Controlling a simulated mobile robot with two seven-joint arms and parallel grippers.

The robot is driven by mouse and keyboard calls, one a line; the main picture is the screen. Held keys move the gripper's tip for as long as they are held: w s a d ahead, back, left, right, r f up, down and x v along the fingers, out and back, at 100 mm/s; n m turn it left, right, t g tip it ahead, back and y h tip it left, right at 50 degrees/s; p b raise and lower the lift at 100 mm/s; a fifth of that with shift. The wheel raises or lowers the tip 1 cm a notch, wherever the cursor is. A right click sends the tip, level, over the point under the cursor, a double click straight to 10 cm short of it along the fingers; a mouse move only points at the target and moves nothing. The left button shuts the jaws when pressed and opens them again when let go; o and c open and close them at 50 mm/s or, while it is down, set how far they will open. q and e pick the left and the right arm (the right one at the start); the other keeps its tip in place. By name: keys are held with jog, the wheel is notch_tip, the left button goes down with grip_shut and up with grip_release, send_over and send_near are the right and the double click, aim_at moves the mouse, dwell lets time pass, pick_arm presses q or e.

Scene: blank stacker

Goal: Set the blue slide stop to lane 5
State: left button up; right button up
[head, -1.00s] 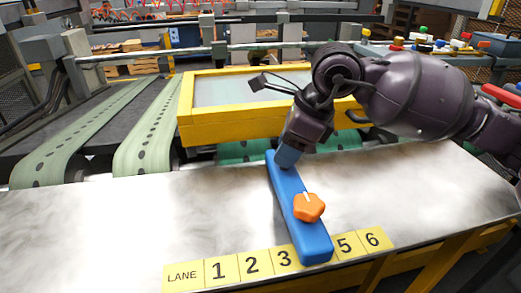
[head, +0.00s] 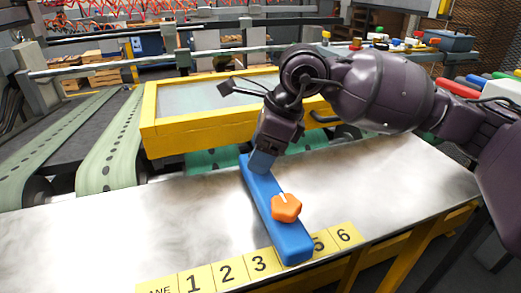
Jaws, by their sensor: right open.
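The blue slide stop (head: 264,199) is a long bar lying on the shiny metal table, slanting from the back left to the front right. My right gripper (head: 260,163) points down at the bar's far end. Its fingers are open there; I cannot tell whether they touch the bar. My left gripper is not in view.
A yellow-framed box (head: 200,135) with a clear top stands behind the bar, close to my right gripper. Green perforated belts (head: 110,150) run at the left. The metal table (head: 380,175) is clear on both sides of the bar.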

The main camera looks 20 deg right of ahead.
jog(key=v, duration=1)
jog(key=shift+r+p, duration=0.3)
jog(key=shift+d, duration=0.1)
